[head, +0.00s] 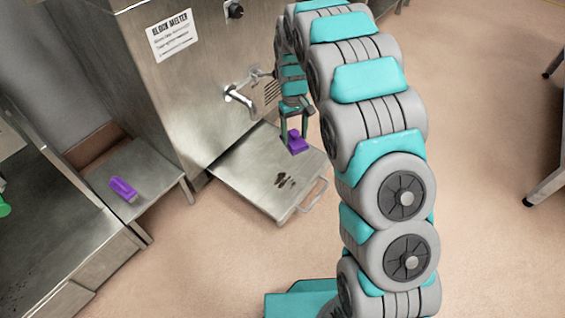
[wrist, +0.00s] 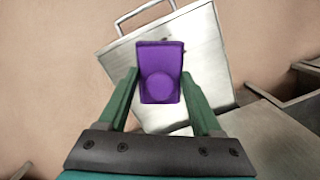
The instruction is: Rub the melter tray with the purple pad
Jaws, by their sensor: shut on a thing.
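The melter tray (head: 245,180) is a flat metal plate with a bar handle at its front edge, pulled out at the foot of the block melter. Dark brown smudges (head: 286,181) mark its surface. My gripper (head: 296,124) is shut on a purple pad (head: 297,143) over the back right part of the tray, behind the smudges. I cannot tell whether the pad touches the tray. In the wrist view the pad (wrist: 160,70) sits between both fingers, with the tray (wrist: 205,50) behind it; the pad hides part of the tray.
The steel block melter (head: 185,85) stands behind the tray, with a tap (head: 237,94) above it. A second purple thing (head: 123,189) lies on a low metal table (head: 150,172) at left. A steel bench (head: 50,235) fills the lower left.

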